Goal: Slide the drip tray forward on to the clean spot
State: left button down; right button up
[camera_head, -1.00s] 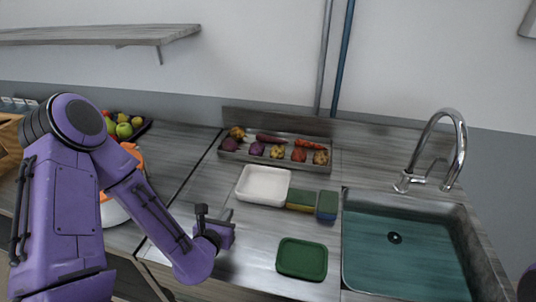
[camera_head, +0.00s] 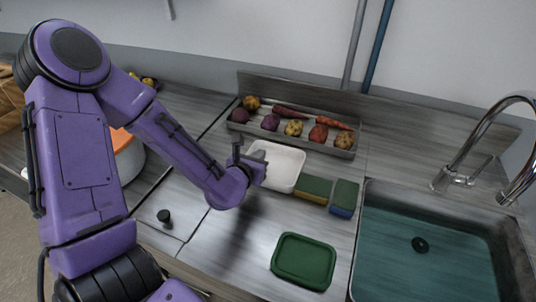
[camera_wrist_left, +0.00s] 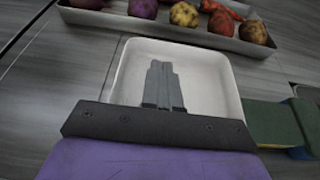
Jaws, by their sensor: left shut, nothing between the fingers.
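A shallow white tray (camera_head: 281,166) lies on the wooden worktop, just in front of a long tray of vegetables; I take it to be the drip tray. It also shows in the left wrist view (camera_wrist_left: 212,78), empty. My left gripper (camera_head: 250,165) is shut and empty at the tray's left side, hiding part of its edge. In the left wrist view its shut fingers (camera_wrist_left: 163,80) overlap the tray's inside; I cannot tell whether they touch it. A green tray (camera_head: 303,262) lies nearer the front. No clean spot stands out clearly. My right gripper is not in view.
Green-topped sponges (camera_head: 314,189) sit close to the white tray's right side. The vegetable tray (camera_head: 344,153) borders it at the back. A sink (camera_head: 440,262) lies to the right. Worktop between the white and green trays is clear.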

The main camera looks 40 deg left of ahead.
aim_at(268, 155)
pick_arm(q)
jog(key=b+x, duration=0.1)
jog(key=b, duration=0.1)
jog(key=shift+w+f+b, duration=0.25)
jog(key=shift+b, duration=0.1)
jog(key=shift+w+a+r+p, duration=0.3)
jog(key=shift+w+r+p, duration=0.2)
jog(key=shift+r+p, duration=0.1)
jog(key=w, duration=0.2)
jog(key=w+a, duration=0.1)
jog(key=w, duration=0.1)
jog(key=shift+w+p, duration=0.15)
jog(key=shift+p, duration=0.2)
jog(key=shift+w+f, duration=0.25)
jog(key=shift+f, duration=0.7)
jog(key=shift+s, duration=0.1)
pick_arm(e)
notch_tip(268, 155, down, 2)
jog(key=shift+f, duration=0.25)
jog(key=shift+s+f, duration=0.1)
